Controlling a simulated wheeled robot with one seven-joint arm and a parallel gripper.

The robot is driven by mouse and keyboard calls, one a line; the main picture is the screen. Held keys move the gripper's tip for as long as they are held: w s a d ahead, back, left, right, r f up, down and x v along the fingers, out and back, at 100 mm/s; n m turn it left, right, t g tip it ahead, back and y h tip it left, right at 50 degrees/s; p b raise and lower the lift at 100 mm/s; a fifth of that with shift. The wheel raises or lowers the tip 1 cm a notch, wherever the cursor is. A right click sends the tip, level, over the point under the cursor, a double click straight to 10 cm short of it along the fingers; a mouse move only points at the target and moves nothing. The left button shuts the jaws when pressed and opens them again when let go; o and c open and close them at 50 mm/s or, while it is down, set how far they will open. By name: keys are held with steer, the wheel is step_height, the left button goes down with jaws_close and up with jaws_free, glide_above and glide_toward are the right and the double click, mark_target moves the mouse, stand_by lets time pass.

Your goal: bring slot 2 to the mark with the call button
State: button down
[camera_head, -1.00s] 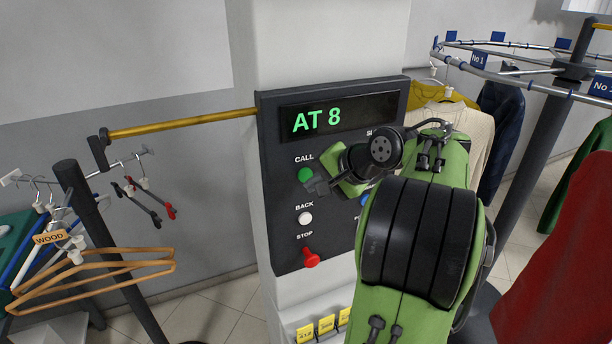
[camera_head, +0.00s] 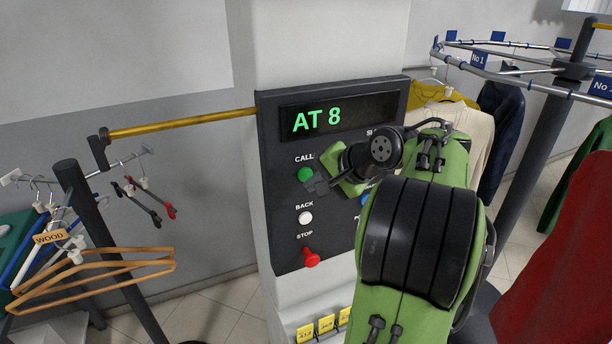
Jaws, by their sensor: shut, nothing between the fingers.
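The dark control panel (camera_head: 280,234) is mounted on a pale column. Its display (camera_head: 338,116) reads "AT 8" in green. The green call button (camera_head: 305,174) is under the word CALL. My gripper (camera_head: 312,186) is shut and empty. Its tips are at the lower right edge of the call button in this view; I cannot tell whether they touch it. Below are the white back button (camera_head: 305,218) and the red stop knob (camera_head: 310,257). My arm hides the right side of the panel, where a blue button (camera_head: 365,200) partly shows.
A garment rail (camera_head: 500,76) with blue number tags such as No 1 and several hanging clothes is at the right. A rack with wooden hangers (camera_head: 95,270) stands at the left. A brass bar (camera_head: 183,123) joins it to the column. Yellow tags (camera_head: 326,324) sit below the panel.

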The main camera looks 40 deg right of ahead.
steer(key=shift+w, duration=0.15)
stand_by(0.4)
steer(key=shift+w+d+p, duration=0.15)
steer(key=shift+w+p, duration=0.15)
steer(key=shift+p, duration=0.15)
steer(key=shift+w+d+p, duration=0.1)
steer(key=shift+w+p, duration=0.3)
stand_by(0.4)
steer(key=shift+s, duration=0.15)
steer(key=shift+s+a, duration=0.25)
steer(key=shift+s, duration=0.45)
steer(key=s, duration=0.2)
steer(key=s+a+b, duration=0.1)
steer(key=s, duration=0.1)
steer(key=shift+s+a, duration=0.2)
steer(key=shift+s, duration=0.2)
stand_by(0.5)
